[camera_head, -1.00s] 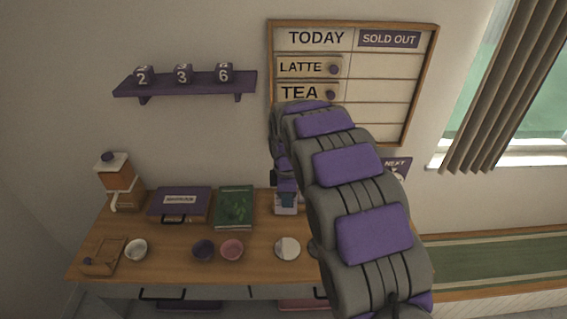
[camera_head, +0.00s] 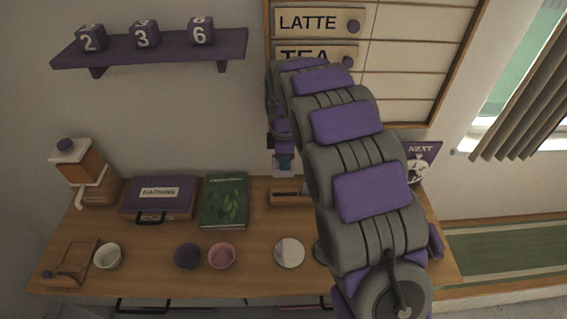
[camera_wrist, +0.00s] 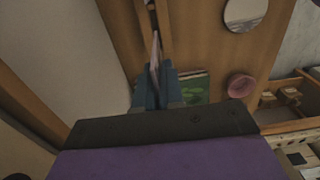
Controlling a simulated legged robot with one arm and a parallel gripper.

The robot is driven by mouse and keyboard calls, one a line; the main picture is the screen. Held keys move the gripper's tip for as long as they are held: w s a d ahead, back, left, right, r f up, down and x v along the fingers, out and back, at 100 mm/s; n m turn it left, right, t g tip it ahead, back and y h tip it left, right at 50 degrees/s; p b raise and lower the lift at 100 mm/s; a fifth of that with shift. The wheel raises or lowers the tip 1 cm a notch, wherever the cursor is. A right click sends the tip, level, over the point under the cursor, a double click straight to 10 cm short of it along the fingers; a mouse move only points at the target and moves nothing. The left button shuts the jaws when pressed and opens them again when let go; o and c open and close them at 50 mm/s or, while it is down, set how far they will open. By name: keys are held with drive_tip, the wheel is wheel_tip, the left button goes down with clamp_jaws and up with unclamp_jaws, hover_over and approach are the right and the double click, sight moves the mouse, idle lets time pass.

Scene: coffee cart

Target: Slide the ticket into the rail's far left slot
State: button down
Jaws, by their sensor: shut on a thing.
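The ticket (camera_head: 284,171) is a small pale card hanging below my gripper (camera_head: 284,158) in the head view. In the wrist view the ticket (camera_wrist: 155,53) shows nearly edge-on between the two blue fingers of my gripper (camera_wrist: 156,84), which are shut on it. The wooden rail (camera_head: 288,192) lies on the counter, below the ticket in the head view. Part of the rail (camera_wrist: 166,22) shows at the top of the wrist view, near the ticket's tip. I cannot tell whether they touch. My arm hides the rail's right end in the head view, and the slots are not clear.
The green book (camera_head: 225,201) and purple case (camera_head: 159,197) lie left of the rail. A white round dish (camera_head: 289,252), pink bowl (camera_head: 222,256) and purple bowl (camera_head: 187,256) stand nearer the front. A NEXT sign (camera_head: 421,162) stands right of my arm.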

wheel_tip(320, 180, down, 8)
drive_tip(key=b, duration=0.4)
drive_tip(key=shift+w+f, duration=0.15)
drive_tip(key=shift+w, duration=0.3)
drive_tip(key=shift+d, duration=0.3)
idle(0.5)
drive_tip(key=shift+f+p, duration=0.5)
drive_tip(key=shift+f, duration=0.85)
idle(1.0)
drive_tip(key=shift+f, duration=0.35)
drive_tip(key=shift+f, duration=0.15)
drive_tip(key=c, duration=1.2)
unclamp_jaws()
